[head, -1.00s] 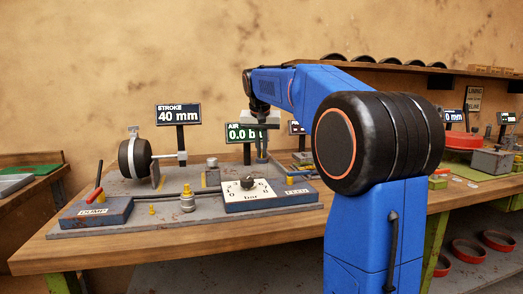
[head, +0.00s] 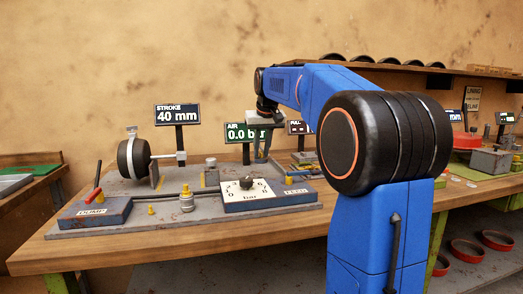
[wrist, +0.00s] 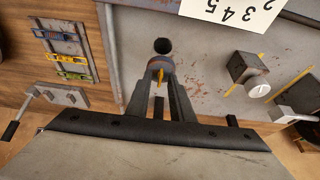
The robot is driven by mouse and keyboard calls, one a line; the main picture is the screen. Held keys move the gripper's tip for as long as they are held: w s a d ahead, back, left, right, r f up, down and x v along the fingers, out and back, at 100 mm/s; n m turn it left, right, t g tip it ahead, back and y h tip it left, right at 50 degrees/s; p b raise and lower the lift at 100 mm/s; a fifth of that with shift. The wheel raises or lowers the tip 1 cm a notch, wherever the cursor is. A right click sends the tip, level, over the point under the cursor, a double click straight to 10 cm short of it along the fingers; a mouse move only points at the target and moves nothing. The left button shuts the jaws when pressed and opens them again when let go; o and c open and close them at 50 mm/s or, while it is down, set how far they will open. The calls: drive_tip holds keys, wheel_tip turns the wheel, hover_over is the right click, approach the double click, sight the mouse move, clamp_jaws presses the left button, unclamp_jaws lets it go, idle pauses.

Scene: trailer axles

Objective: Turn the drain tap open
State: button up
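In the wrist view, a round grey part with a yellow bar (wrist: 160,70), which looks like the drain tap, sits on the grey plate beside a dark round hole. My gripper (wrist: 161,84) has its two fingers apart, with the tips close to either side of this part in the picture. I cannot tell whether they touch it. In the head view my gripper (head: 261,156) points down behind the gauge box (head: 268,198), and the tap there is not clearly visible.
The AIR display (head: 247,133) reads about 0.0 and is partly covered by my gripper. The STROKE display (head: 178,114) reads 40 mm. A pump box (head: 95,211) with a red lever stands front left. A block with a white round face (wrist: 249,74) lies right of my fingers.

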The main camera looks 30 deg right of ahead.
idle(0.3)
drive_tip(key=v, duration=1.7)
drive_tip(key=shift+s, duration=0.2)
drive_tip(key=shift+r, duration=0.1)
